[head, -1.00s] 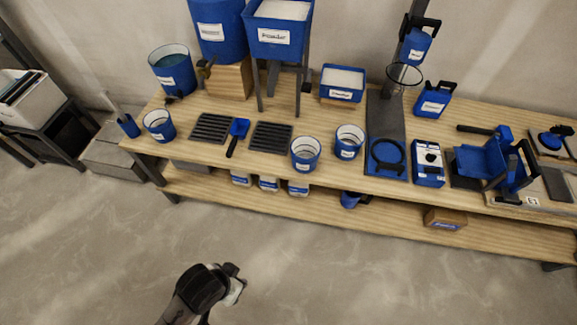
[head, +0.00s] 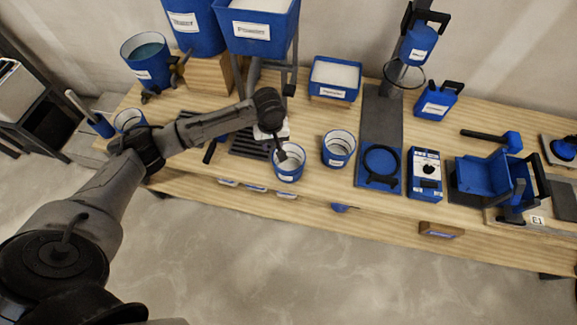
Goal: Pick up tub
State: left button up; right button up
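A blue tub with a white label and pale inside (head: 289,174) stands near the front edge of the bench. My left gripper (head: 271,155) is at the tub's upper left rim, reaching down from above. Its dark fingers look spread apart, one over the tub's mouth and one outside to the left. Whether they touch the wall cannot be told. A similar tub (head: 338,149) stands just to the right, and another (head: 128,119) at the left end is partly hidden by my arm. My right gripper is not in view.
The wooden bench (head: 310,210) has a lower shelf. Behind the tubs are a powder hopper (head: 255,45) and a blue tray (head: 333,92). A blue ring stand (head: 381,182) and a labelled device (head: 425,187) stand to the right. Slatted racks lie beneath my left arm.

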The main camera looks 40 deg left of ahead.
aim_at(289, 171)
pick_arm(q)
notch_tip(289, 171, down, 7)
jog(key=shift+w+a+r+b, duration=0.1)
jog(key=shift+b, duration=1)
jog(key=shift+f, duration=0.5)
notch_tip(289, 171, down, 4)
jog(key=b, duration=0.2)
jog(key=shift+w+f+b, duration=0.1)
jog(key=shift+b, duration=0.2)
jog(key=shift+f, duration=0.55)
jog(key=shift+r, duration=0.1)
jog(key=c, duration=0.6)
grip_shut()
jog(key=shift+a, duration=0.1)
